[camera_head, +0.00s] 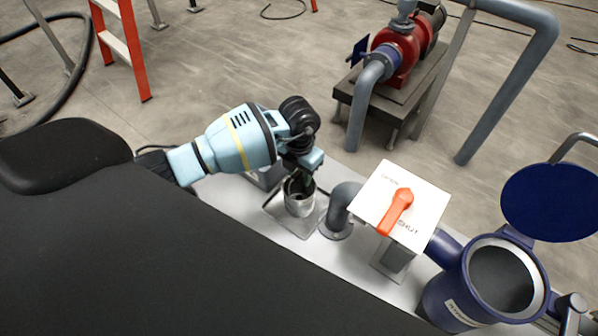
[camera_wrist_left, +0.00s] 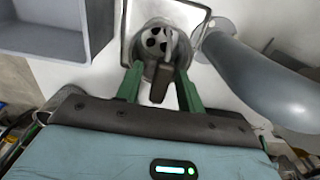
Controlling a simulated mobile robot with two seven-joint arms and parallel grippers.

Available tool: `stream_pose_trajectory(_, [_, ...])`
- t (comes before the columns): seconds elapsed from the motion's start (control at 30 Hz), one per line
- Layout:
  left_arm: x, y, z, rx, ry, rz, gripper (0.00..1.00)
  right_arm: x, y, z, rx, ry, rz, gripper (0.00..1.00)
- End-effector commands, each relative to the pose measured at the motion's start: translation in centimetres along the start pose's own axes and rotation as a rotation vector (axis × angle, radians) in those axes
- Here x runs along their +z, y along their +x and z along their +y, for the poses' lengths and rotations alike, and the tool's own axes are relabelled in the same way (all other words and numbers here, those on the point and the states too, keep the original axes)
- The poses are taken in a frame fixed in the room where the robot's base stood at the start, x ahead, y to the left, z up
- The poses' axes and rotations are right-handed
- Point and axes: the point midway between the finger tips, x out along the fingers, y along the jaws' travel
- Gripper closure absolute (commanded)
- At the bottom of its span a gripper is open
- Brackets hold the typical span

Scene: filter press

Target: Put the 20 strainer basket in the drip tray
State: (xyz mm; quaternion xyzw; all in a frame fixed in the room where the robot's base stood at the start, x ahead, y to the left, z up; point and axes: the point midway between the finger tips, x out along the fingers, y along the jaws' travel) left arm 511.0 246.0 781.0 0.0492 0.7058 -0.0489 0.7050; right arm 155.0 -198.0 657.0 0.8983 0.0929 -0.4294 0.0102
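The grey metal strainer basket (camera_head: 299,204) stands upright within the drip tray (camera_head: 286,228), a shallow square metal tray on the pale bench. In the left wrist view the basket (camera_wrist_left: 146,44) shows a perforated inside and a dark upright handle (camera_wrist_left: 157,78), with the tray rim (camera_wrist_left: 127,27) around it. My left gripper (camera_head: 301,178) is directly over the basket, pointing down. Its green fingers (camera_wrist_left: 159,78) stand either side of the handle, with gaps showing, so it looks open. The basket's far side is partly hidden by the handle. My right gripper is out of view.
A grey pipe elbow (camera_head: 341,209) rises close right of the tray. Beyond it are a white box with a red lever (camera_head: 397,211) marked SHUT and an open blue strainer housing (camera_head: 461,295) with its lid (camera_head: 551,203) raised. A grey bin (camera_wrist_left: 92,25) sits left of the tray.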

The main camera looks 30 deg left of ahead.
Motion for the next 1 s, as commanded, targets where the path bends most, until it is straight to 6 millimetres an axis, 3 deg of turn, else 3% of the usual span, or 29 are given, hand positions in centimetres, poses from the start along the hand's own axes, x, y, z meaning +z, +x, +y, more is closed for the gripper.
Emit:
stream_pose_trajectory(0.6, [0.1,-10.6,0.0,0.001,0.000,-0.004,0.62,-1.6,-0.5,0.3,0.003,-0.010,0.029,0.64])
stream_pose_trajectory(0.8, [0.0,-12.0,0.0,0.000,0.000,-0.002,0.62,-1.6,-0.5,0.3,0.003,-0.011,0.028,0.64])
stream_pose_trajectory(1.0, [0.0,-12.1,0.0,0.000,0.000,0.000,0.62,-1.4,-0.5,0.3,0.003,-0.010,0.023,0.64])
